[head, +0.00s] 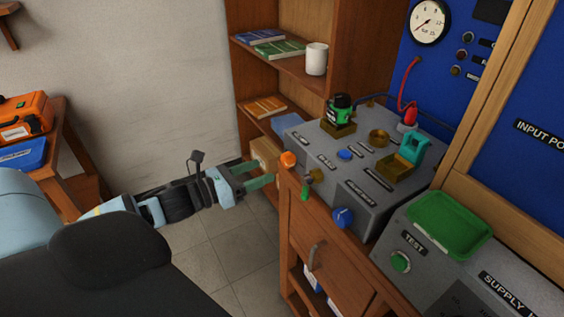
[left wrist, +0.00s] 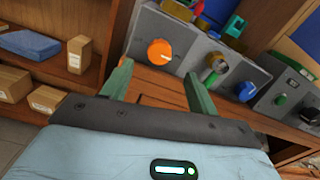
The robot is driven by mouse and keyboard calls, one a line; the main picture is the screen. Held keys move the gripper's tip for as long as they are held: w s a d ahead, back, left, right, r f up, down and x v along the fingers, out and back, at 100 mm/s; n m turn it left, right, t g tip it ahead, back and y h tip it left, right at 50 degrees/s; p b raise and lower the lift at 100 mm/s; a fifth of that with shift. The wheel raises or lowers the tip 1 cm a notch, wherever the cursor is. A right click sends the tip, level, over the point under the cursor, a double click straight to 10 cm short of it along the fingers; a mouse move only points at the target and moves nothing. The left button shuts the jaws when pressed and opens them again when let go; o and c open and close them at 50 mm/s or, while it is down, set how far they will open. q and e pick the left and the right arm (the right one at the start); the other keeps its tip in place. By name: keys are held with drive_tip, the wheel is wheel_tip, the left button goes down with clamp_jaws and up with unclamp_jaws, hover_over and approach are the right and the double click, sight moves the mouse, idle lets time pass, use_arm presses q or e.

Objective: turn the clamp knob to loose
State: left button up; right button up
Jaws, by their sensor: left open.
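No readable label shows which is the clamp knob. My left gripper (head: 262,173) is open and empty, just left of the orange knob. In the left wrist view the orange knob (left wrist: 159,52) appears beyond and between the two spread fingertips, apart from them. My right gripper is not in view.
On the unit stand a green-and-black part (head: 339,111) and a teal clamp-like part (head: 414,148). A green tray (head: 448,224) and TEST button (head: 401,262) are at right. A shelf (head: 290,64) with books and a mug stands behind. Open floor lies below my left arm.

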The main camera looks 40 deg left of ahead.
sight(284, 162)
use_arm(q)
drive_tip(key=shift+x, duration=3.75)
drive_tip(key=c, duration=1)
